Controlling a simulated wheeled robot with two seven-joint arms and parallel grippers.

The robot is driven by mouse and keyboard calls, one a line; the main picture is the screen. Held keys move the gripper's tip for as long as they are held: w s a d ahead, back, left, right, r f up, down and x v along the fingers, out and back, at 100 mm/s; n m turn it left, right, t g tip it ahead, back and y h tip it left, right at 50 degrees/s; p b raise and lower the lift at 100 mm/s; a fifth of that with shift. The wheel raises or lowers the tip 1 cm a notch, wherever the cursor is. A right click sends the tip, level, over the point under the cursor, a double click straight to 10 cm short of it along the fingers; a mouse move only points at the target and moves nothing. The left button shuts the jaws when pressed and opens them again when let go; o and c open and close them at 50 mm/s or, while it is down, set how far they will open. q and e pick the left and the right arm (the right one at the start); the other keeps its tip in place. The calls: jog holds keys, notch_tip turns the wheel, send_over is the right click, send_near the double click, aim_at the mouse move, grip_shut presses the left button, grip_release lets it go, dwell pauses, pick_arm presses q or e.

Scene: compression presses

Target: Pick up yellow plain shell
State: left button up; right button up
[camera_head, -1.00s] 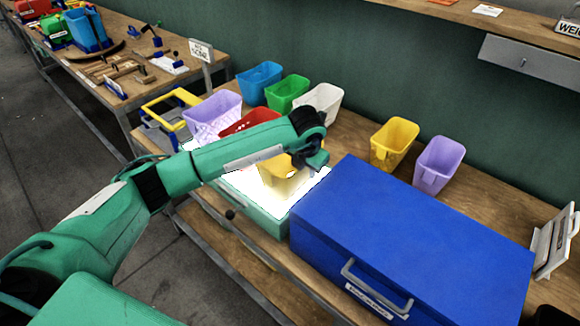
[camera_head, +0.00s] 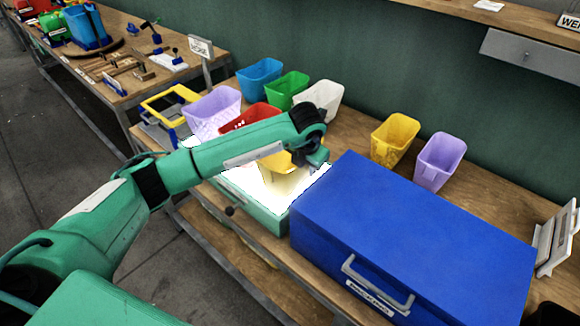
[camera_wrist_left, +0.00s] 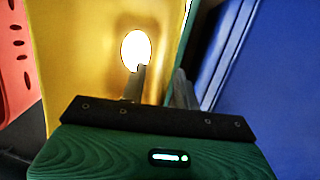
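A yellow shell (camera_head: 276,163) is over the bright lit panel, partly hidden behind my left arm. My left gripper (camera_head: 305,158) is at its right side in the head view. In the left wrist view the yellow shell (camera_wrist_left: 85,60) fills the left and middle, with a bright oval hole in its wall. The left gripper's fingers (camera_wrist_left: 160,90) straddle the shell's wall edge and look closed on it. The fingertips are partly hidden. Another yellow shell (camera_head: 394,138) stands apart on the table at the right. My right gripper is not in view.
A blue case (camera_head: 410,225) stands close to the right of the lit panel (camera_head: 296,184). Red (camera_head: 250,116), lilac (camera_head: 213,112), white (camera_head: 320,98), green (camera_head: 287,90) and blue (camera_head: 259,80) shells stand behind. Another lilac shell (camera_head: 438,160) is at the right.

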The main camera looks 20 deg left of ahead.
pick_arm(q)
grip_shut()
jog(key=shift+r, duration=0.1)
dwell(0.3)
jog(key=shift+r+p, duration=0.3)
jog(key=shift+p, duration=0.3)
notch_tip(320, 180, up, 20)
jog(key=b, duration=0.5)
jog(key=shift+f, duration=0.15)
